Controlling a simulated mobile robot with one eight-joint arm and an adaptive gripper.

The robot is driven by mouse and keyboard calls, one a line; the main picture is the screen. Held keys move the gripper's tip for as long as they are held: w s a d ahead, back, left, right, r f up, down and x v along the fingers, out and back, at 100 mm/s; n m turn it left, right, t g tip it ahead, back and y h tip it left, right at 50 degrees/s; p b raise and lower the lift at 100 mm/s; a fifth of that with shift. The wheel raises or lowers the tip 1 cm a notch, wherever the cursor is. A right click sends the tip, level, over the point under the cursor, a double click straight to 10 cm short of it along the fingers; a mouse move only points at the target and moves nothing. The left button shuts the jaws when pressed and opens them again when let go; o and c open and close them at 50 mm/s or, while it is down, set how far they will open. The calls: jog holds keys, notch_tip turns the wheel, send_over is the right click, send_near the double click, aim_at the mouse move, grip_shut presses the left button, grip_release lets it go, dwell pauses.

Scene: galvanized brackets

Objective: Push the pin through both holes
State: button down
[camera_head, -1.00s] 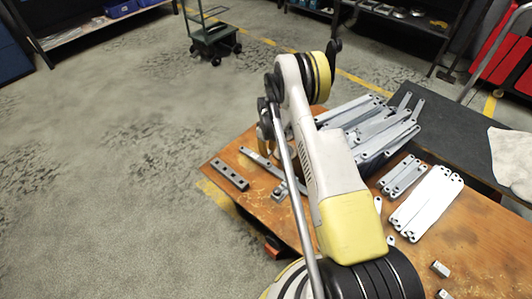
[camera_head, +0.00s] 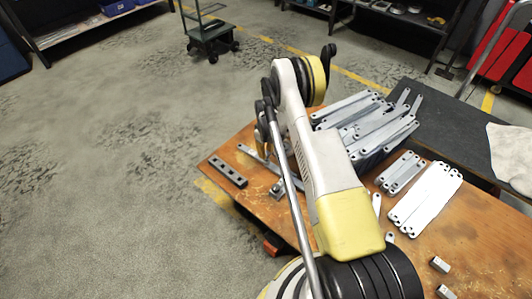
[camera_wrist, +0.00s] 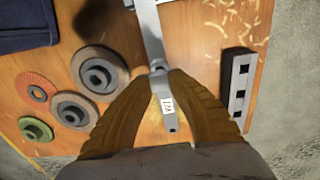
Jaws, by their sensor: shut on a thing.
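In the head view the bracket (camera_head: 250,152) lies on the bench, partly hidden by my arm. The gripper itself is mostly hidden behind my arm there.
A dark block with square holes (camera_wrist: 240,82) lies right of the bracket in the wrist view. Grey discs (camera_wrist: 99,72), an orange disc (camera_wrist: 37,90) and a green disc (camera_wrist: 35,130) lie at left. Stacked brackets (camera_head: 365,125) and flat plates (camera_head: 425,198) cover the wooden bench's right part.

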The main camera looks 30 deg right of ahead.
jog(key=shift+f, duration=1.7)
jog(key=c, duration=1.3)
grip_release()
jog(key=shift+r, duration=0.1)
notch_tip(320, 180, up, 12)
jog(key=shift+f, duration=0.1)
